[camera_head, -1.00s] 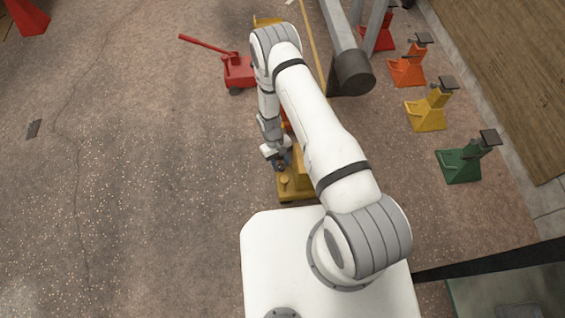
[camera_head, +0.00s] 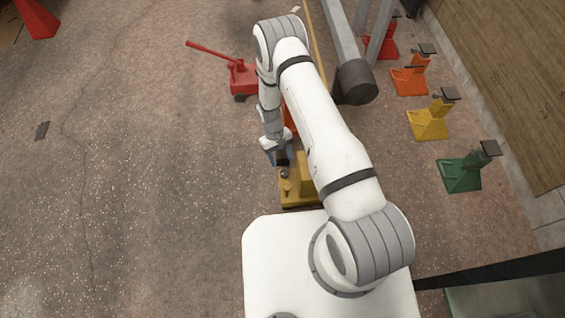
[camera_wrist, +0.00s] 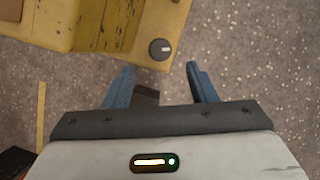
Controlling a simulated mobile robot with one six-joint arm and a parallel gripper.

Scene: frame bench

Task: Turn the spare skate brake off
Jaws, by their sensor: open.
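A worn yellow skate (camera_head: 300,202) stands on the floor just in front of my white base; I cannot tell whether it is the spare one. Its corner fills the upper left of the wrist view (camera_wrist: 100,30). A round black knob with a pale pointer mark (camera_wrist: 160,48) sits near that corner; the mark points to the right of the picture. My gripper (camera_wrist: 161,76) is open, with its blue fingers apart and nothing between them. The knob appears just beyond the fingertips, roughly centred between them. In the head view my gripper (camera_head: 281,157) is over the skate's far left end.
A red floor jack (camera_head: 243,78) stands further back. A thick grey beam (camera_head: 345,55) lies right of my arm. Green (camera_head: 461,176), yellow (camera_head: 428,124), orange (camera_head: 409,80) and red stands line the right side. The floor to the left is mostly clear.

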